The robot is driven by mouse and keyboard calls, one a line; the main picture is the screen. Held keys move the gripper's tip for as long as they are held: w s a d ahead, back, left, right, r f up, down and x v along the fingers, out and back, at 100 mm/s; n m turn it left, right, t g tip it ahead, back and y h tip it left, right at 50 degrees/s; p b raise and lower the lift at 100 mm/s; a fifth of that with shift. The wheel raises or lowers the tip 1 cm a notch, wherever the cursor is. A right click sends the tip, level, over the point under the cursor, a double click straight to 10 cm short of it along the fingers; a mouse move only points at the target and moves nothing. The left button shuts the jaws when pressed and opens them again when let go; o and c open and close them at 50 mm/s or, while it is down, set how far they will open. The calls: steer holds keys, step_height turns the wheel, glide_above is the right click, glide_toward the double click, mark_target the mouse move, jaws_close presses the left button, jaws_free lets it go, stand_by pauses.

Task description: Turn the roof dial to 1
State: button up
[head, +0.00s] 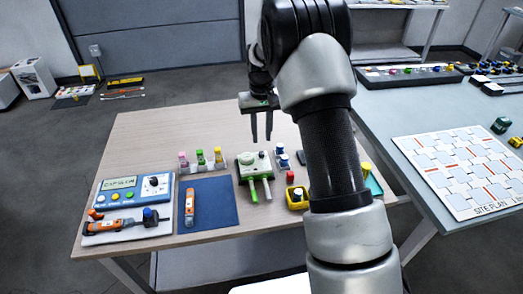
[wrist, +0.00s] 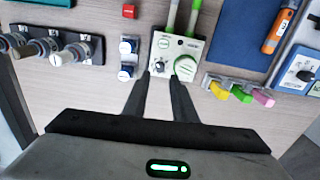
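A small white and green box (head: 252,168) stands mid-table, with two pale green-and-white bars reaching from its front. In the wrist view the box (wrist: 172,50) carries a round white dial with a green face (wrist: 185,67) and a smaller grey-and-black knob (wrist: 160,70). Its printed labels are too small to read, so I cannot tell which is the roof dial or where it points. My gripper (head: 262,138) is above and behind the box, pointing down. In the wrist view its two fingers (wrist: 160,85) are apart, with nothing between them.
A blue panel (head: 130,190) with a display and another knob stands at the left, beside a dark blue mat (head: 208,204).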

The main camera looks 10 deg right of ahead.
mark_target(262, 153)
step_height(262, 153, down, 7)
steer(key=shift+r+b, duration=0.2)
steer(key=shift+b, duration=0.15)
jaws_close()
